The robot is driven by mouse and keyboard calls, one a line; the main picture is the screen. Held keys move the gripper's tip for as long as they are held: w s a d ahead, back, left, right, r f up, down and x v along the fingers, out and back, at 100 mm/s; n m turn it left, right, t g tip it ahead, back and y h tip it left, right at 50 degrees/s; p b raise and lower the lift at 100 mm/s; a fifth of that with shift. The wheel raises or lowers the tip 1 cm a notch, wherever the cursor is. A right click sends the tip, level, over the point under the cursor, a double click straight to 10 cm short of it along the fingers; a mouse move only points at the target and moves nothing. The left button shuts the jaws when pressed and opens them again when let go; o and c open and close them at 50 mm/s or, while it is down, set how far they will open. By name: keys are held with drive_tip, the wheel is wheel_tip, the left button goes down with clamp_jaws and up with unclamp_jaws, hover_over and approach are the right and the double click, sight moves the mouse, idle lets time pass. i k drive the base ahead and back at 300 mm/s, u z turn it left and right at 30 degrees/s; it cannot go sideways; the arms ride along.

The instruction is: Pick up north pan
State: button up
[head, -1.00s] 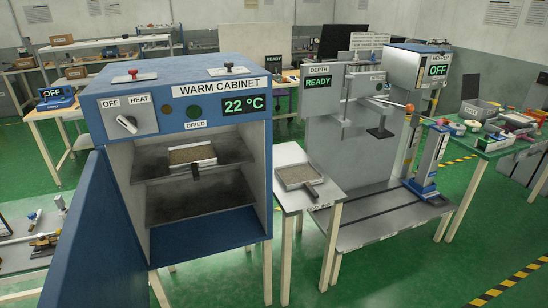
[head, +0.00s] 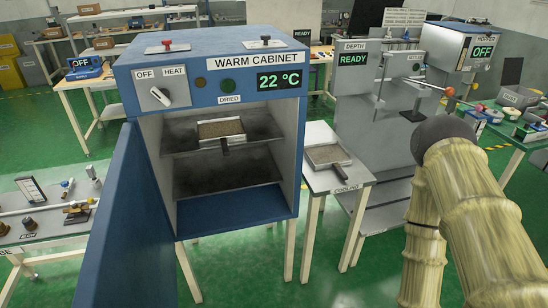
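Two shallow metal pans of brownish grains are in view, each with a dark handle pointing toward me. One pan (head: 222,143) sits on the upper shelf inside the warm cabinet. The other pan (head: 328,157) sits on the small white table marked COOLING. No label that I can read tells which one is the north pan. My arm rises at the right of the head view, but my gripper is out of sight. Nothing of mine touches either pan.
The warm cabinet (head: 210,70) is open at the front and reads 22 °C; its blue door (head: 105,215) swings toward me on the left. The DEPTH machine (head: 365,130), reading READY, stands right of the cooling table (head: 350,182). A bench with small parts (head: 45,225) is at left.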

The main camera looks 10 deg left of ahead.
sight(331, 155)
drive_tip(key=u, duration=0.15)
drive_tip(key=i, duration=1)
